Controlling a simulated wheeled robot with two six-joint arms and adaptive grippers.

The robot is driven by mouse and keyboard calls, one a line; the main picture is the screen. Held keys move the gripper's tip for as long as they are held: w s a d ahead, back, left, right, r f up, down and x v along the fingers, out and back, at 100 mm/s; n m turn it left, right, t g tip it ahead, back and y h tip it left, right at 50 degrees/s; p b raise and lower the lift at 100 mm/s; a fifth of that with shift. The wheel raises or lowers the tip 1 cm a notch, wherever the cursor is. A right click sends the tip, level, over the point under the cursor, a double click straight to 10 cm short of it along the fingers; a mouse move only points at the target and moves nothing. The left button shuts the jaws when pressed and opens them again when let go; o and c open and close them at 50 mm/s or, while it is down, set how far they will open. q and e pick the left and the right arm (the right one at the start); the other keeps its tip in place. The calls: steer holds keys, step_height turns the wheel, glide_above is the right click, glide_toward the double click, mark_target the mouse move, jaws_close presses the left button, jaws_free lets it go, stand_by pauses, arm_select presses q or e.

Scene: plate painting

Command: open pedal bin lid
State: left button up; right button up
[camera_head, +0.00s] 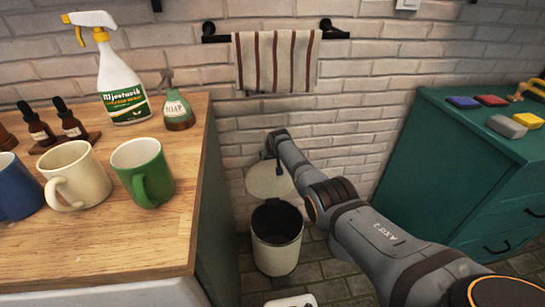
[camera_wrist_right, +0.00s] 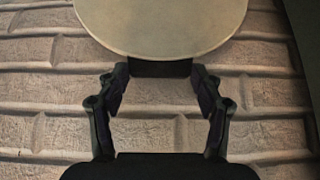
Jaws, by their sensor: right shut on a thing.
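The pedal bin (camera_head: 277,256) is a pale cylinder with a dark rim, standing on the tiled floor between the wooden counter and the green cabinet. Its mouth is uncovered and the inside looks dark. The round cream lid (camera_head: 268,182) stands raised above and behind the mouth, near the brick wall. My right gripper (camera_head: 271,154) is at the lid's upper edge. In the right wrist view, the lid (camera_wrist_right: 160,25) fills the top, and my right gripper's fingers (camera_wrist_right: 161,82) are on either side of a dark block at its edge. My left gripper is not in view.
The wooden counter (camera_head: 100,235) at left holds a green mug (camera_head: 152,180), other mugs, a spray bottle (camera_head: 122,88) and a soap bottle (camera_head: 177,108). A striped towel (camera_head: 276,62) hangs above the bin. The green cabinet (camera_head: 445,165) stands at right with sponges on top.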

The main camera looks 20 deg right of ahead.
steer(key=o, duration=1.2)
steer(key=shift+s+d+f, duration=0.1)
steer(key=shift+d+f, duration=0.05)
steer(key=shift+f, duration=0.05)
steer(key=o, duration=0.6)
steer(key=shift+r, duration=0.1)
steer(key=v, duration=1.2)
